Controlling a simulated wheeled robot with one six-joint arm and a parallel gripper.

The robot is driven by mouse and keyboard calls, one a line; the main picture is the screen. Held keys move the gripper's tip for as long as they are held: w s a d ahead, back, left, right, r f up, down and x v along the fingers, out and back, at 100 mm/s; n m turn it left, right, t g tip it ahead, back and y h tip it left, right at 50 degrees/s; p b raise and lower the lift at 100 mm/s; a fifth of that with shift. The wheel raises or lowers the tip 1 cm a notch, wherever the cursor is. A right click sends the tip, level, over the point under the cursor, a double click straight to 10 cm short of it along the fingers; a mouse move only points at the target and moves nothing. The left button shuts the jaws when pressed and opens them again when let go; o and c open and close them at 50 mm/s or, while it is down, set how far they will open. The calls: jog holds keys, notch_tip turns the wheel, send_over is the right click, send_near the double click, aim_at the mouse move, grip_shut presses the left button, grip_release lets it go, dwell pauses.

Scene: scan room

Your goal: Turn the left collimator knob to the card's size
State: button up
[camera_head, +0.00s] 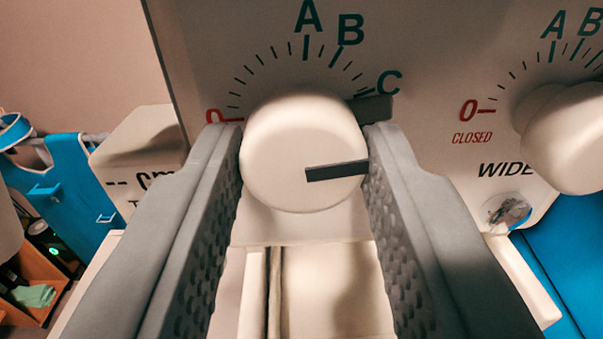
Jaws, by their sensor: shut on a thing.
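The left collimator knob (295,150) is a round cream knob in the middle of the view, on a pale panel (440,60). My gripper (303,160) has its two grey ridged fingers on the knob's left and right sides, shut on it. A dark line on the knob's face runs from near its middle to the right edge, almost level. A dark tab (374,108) sticks out behind the knob at upper right, just under the green C. The scale around the knob has a red 0 at left, then A, B and C. No card is in view.
A second cream knob (568,135) with its own scale, marked CLOSED and WIDE, is at right. A pale box marked cm (140,150) stands at left. Blue cabinets (75,190) and an orange shelf (35,280) are behind at left.

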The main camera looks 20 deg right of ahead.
jog(key=n, duration=1)
jog(key=shift+n, duration=0.4)
dwell(0.4)
jog(key=o, duration=1)
jog(key=shift+s, duration=0.1)
jog(key=v, duration=1.7)
jog(key=shift+s+f, duration=0.1)
jog(key=shift+f, duration=0.2)
